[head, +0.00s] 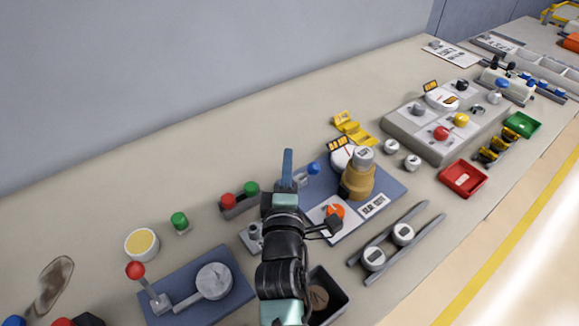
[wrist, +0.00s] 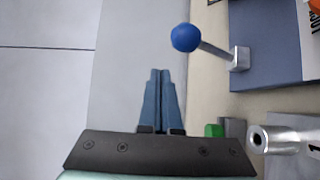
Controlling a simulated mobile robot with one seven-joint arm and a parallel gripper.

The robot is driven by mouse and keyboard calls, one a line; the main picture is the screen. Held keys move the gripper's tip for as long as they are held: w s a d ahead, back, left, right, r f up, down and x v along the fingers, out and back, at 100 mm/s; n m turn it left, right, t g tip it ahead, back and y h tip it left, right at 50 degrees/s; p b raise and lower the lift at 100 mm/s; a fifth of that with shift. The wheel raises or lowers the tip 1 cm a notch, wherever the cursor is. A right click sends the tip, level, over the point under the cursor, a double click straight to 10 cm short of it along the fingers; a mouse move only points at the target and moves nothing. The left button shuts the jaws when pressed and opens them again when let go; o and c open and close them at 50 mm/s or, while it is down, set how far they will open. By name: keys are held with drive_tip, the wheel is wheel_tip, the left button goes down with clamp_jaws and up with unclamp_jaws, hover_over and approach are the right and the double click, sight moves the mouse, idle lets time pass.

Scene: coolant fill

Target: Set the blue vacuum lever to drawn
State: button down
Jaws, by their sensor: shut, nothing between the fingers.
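The blue vacuum lever has a round blue ball knob (head: 313,169) and stands at the left edge of a blue-grey base plate (head: 386,186). In the wrist view the blue knob (wrist: 185,38) sits on a thin metal rod that runs right to a small grey bracket (wrist: 240,58). My gripper (head: 288,153) is shut and empty, its blue fingers pointing up in the picture. In the head view it is just left of the knob. In the wrist view the fingertips (wrist: 160,72) are below and slightly left of the knob, with a gap between. The lever's bracket is hard to make out in the head view.
An amber bottle-like part (head: 357,180) and an orange knob (head: 334,211) stand on the same plate. Red and green buttons (head: 240,197) are left of my gripper. A red-knobbed lever (head: 136,271) is at lower left. The bench towards the wall is clear.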

drive_tip(key=s+f+b, duration=0.1)
drive_tip(key=s, duration=0.2)
drive_tip(key=s+a+f+b, duration=0.1)
drive_tip(key=s+f, duration=0.1)
drive_tip(key=s+a+f+b, duration=0.1)
drive_tip(key=s, duration=0.2)
drive_tip(key=shift+s+a+f, duration=0.1)
drive_tip(key=shift+s+f, duration=0.05)
drive_tip(key=shift+s, duration=0.15)
